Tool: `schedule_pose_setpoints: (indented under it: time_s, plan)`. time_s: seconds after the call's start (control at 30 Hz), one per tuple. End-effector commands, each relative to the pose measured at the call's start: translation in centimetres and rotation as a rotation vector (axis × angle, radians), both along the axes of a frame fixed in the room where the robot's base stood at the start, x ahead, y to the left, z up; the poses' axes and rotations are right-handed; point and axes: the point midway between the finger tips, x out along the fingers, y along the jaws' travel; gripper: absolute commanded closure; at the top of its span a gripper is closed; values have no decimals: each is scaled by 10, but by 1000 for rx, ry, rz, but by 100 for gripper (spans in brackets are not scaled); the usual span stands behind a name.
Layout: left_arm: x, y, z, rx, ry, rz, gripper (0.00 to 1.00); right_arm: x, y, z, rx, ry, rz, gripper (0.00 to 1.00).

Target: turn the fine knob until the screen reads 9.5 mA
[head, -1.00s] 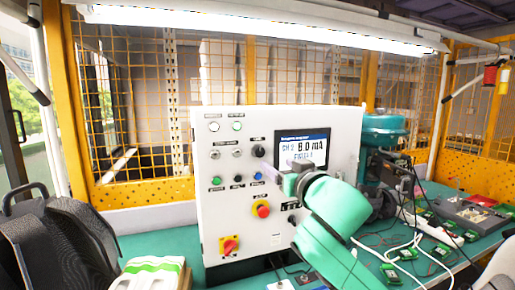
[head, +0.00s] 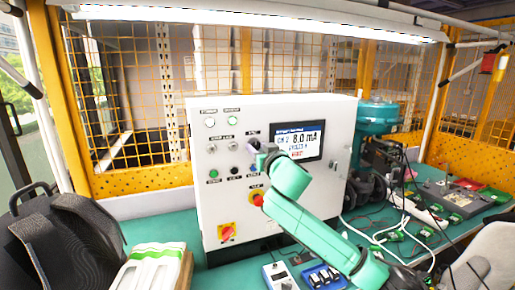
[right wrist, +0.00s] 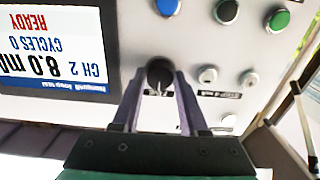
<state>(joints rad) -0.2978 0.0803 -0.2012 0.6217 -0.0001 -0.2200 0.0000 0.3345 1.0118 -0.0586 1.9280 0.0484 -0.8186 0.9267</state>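The screen (head: 300,142) on the white control box reads CH 2, 8.0 mA; in the right wrist view it appears upside down (right wrist: 50,45), with CYCLES 0 and READY. A black knob (right wrist: 160,72) sits beside the screen, its label too small to read. My right gripper (right wrist: 161,80) points at the panel with one finger on each side of this knob. The fingers look slightly apart from it, so the gripper is open around it. My left gripper is not in view.
A red-and-yellow switch (head: 227,232) is lower on the box (head: 210,165).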

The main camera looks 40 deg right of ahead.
Motion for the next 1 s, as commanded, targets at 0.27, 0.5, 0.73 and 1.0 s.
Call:
schedule_pose_setpoints:
  time_s: [0.27, 0.5, 0.73, 1.0]
  plan:
    - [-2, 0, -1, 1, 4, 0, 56, 0, 0, 0, 10, -4, 0, 100]
    - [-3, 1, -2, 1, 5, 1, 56, 0, 0, 0, 86, -32, 1, 100]
    - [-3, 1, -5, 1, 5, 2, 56, 0, 1, 0, 241, -85, 2, 100]
    - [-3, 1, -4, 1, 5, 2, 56, 0, 1, 1, 480, -169, 2, 100]
